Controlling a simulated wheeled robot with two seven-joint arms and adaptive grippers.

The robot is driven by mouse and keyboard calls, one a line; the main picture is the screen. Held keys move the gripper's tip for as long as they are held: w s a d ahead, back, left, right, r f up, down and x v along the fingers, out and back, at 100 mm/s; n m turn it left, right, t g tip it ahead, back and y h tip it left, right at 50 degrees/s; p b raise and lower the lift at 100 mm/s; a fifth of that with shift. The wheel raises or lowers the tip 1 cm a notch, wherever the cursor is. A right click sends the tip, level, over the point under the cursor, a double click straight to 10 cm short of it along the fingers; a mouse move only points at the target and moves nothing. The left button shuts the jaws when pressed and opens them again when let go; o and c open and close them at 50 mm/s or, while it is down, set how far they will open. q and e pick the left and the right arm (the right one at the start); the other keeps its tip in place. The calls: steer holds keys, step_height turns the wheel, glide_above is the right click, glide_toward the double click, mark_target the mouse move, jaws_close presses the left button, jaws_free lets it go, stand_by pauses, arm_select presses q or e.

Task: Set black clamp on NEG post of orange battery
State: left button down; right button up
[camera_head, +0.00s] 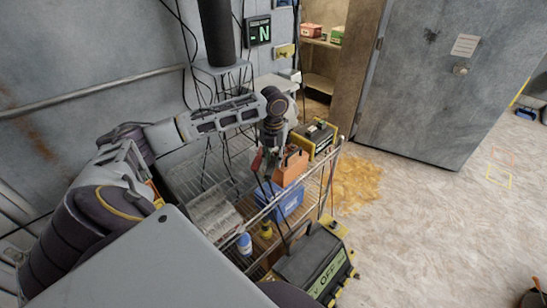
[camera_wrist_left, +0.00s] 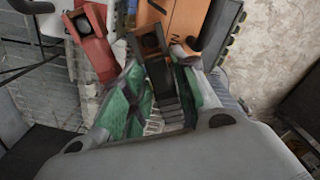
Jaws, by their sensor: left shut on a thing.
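The orange battery (camera_head: 291,168) stands on a wire cart; its orange top (camera_wrist_left: 182,18) fills the upper middle of the left wrist view. My left gripper (camera_head: 268,152) points down beside the battery's left end. In the wrist view its green-padded fingers (camera_wrist_left: 158,98) are shut on the black clamp (camera_wrist_left: 158,72), which lies close against the battery's edge. I cannot tell whether the clamp touches a post, as the NEG post is hidden. A red clamp (camera_head: 257,160) is just left of my gripper; it also shows in the wrist view (camera_wrist_left: 92,45). My right gripper is out of view.
A blue battery (camera_head: 285,202) sits in front of the orange one, and a black and yellow one (camera_head: 316,138) behind it. Cables hang around the cart (camera_head: 190,170).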

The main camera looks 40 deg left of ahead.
mark_target(273, 160)
arm_select(q)
steer(key=shift+f, duration=0.65)
stand_by(0.3)
steer(key=c, duration=1.1)
jaws_free()
steer(key=shift+o, duration=0.2)
step_height(273, 160, up, 12)
steer(key=shift+s+f, duration=0.15)
stand_by(0.6)
